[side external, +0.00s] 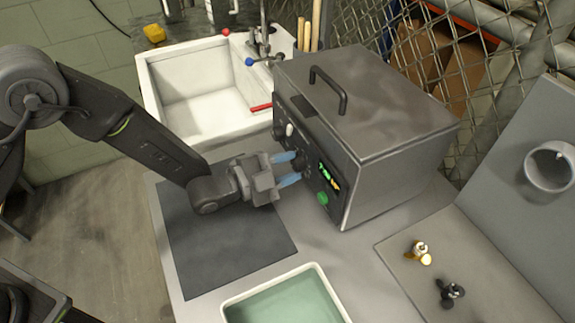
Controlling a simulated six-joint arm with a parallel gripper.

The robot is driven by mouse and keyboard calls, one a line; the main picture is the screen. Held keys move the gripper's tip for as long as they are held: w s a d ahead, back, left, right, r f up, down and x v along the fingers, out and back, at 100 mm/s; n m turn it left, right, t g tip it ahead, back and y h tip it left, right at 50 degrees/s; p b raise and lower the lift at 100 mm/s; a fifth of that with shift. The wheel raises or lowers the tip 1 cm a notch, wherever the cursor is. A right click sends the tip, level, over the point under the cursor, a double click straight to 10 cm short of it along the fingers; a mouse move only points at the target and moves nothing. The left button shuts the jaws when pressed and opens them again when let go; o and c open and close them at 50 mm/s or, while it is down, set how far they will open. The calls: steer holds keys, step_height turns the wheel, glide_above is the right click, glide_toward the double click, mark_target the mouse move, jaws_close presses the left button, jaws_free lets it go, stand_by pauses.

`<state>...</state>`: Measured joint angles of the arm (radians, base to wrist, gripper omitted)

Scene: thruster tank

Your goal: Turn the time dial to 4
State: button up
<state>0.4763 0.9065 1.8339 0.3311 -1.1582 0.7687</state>
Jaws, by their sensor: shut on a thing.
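The grey metal tank (375,115) with a black handle on its lid stands on the bench. Its front panel faces left and carries several knobs, a small lit display (329,176) and a green round button (322,198). A pale knob (289,130) shows clear near the panel's upper left. My gripper (289,171) reaches the panel from the left, its blue fingertips shut on a dark dial (299,163) left of the display. The fingers largely hide that dial, and its markings and setting cannot be read.
A white sink (200,95) stands behind at left. A dark mat (225,235) lies under my gripper. A white-rimmed tray (228,307) of greenish liquid is at the front. Small yellow (419,254) and black (450,292) parts lie at right, near a grey upright panel (520,190).

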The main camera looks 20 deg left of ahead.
stand_by(0.4)
steer(key=o, duration=0.9)
steer(key=shift+o, duration=0.2)
steer(key=shift+s+a, duration=0.1)
steer(key=v, duration=1.3)
steer(key=shift+s+a, duration=0.2)
steer(key=shift+s, duration=0.05)
